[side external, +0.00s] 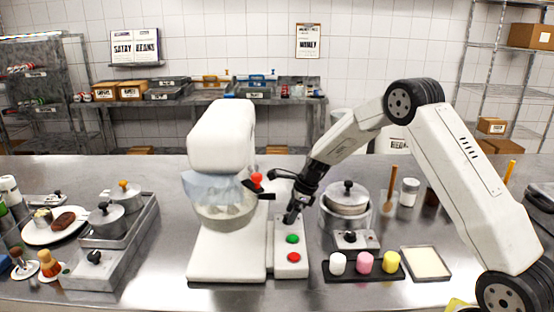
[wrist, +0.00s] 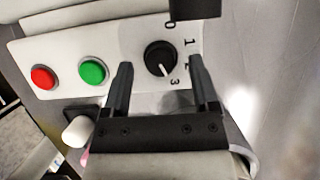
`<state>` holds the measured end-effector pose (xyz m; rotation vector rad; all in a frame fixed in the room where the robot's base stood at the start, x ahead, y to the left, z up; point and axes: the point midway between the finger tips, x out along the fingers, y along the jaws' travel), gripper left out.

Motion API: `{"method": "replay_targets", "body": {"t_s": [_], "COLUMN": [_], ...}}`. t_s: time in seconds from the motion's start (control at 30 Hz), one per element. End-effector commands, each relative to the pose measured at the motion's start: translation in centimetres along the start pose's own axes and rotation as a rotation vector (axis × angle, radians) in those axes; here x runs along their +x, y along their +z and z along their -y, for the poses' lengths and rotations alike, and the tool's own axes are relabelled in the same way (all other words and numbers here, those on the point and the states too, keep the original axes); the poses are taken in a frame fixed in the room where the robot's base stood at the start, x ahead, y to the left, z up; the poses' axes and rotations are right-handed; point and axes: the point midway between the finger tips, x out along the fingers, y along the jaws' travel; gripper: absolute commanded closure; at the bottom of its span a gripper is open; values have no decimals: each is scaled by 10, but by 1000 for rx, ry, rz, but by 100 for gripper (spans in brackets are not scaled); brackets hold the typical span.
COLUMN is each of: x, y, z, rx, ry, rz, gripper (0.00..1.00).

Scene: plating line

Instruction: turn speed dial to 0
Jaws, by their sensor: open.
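The speed dial (wrist: 158,56) is a round black knob on a white control panel (wrist: 120,40) in the wrist view. Its white pointer line aims toward the 3, on a scale marked 0 to 3. My gripper (wrist: 160,62) is open, with one finger on each side of the dial. Whether either finger touches it cannot be told. In the side view my gripper (side external: 291,218) points down at the far end of the control panel (side external: 291,272) beside the stand mixer (side external: 222,140), and it hides the dial there.
A green button (side external: 292,239) and a red button (side external: 293,257) sit on the panel near my gripper. The mixer's red-knobbed lever (side external: 257,179) is close on the left. A lidded pot (side external: 347,205) and a black tray of colored cylinders (side external: 380,278) stand on the right.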

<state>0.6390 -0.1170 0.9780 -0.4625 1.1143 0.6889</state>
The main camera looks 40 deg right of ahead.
Motion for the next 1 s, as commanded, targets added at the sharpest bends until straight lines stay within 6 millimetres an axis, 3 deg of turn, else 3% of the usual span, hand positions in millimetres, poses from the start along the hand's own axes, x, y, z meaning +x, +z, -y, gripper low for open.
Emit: {"method": "replay_targets", "body": {"t_s": [0.37, 0.6, 0.63, 1.0], "x": [5, 4, 4, 4], "y": [0, 0, 0, 0], "z": [0, 0, 0, 0], "rx": [0, 0, 0, -29], "ry": [-1, -1, -1, 13], "rz": [1, 0, 0, 0], "gripper": [23, 96, 100, 100]}}
